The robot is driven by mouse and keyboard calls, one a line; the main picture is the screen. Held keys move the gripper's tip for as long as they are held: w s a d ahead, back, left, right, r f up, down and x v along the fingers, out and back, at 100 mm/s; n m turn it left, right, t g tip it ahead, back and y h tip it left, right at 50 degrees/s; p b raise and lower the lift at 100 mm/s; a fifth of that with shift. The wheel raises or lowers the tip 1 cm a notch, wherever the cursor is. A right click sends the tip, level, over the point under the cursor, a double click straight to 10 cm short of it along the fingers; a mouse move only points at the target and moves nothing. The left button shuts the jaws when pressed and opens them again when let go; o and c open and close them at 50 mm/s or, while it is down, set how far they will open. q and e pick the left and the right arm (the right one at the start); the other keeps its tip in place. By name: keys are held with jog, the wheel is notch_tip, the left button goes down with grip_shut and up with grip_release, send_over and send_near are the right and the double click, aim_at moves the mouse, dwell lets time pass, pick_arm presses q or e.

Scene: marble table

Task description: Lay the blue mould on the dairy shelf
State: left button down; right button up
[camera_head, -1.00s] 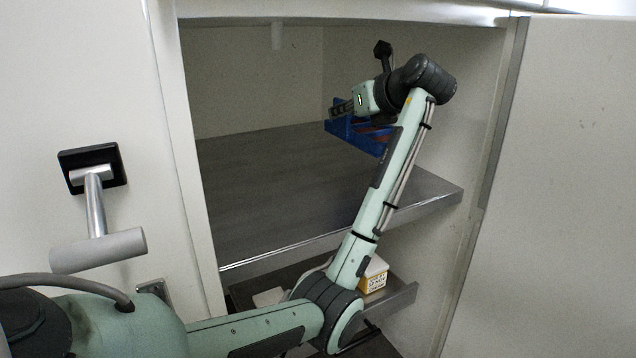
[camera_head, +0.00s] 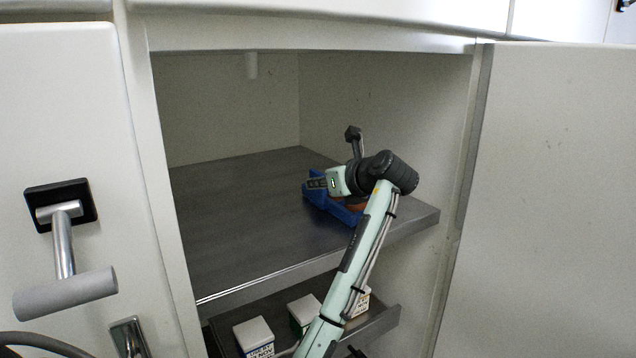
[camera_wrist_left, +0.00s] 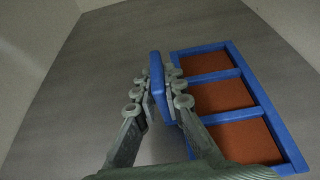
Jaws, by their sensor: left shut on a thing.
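The blue mould (camera_head: 341,211) is a blue frame with reddish-brown compartments. It is low over the right part of the grey dairy shelf (camera_head: 235,220) inside the open cabinet, and looks about flat; I cannot tell whether it touches the shelf. My left gripper (camera_head: 317,184) is shut on the mould, partly hidden by my own wrist. In the left wrist view, the fingers (camera_wrist_left: 157,78) pinch a raised blue piece at the left side of the mould (camera_wrist_left: 263,103). My right gripper is not in view.
Labelled white-topped boxes stand on the lower shelf, one at the left (camera_head: 254,337), one in the middle (camera_head: 304,312) and one partly behind my arm (camera_head: 359,302). The right cabinet wall is close to my wrist. The left and middle of the dairy shelf are bare.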

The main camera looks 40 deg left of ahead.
pick_arm(q)
jog(key=shift+f, duration=0.1)
jog(key=c, duration=1.6)
grip_release()
jog(key=v, duration=1.2)
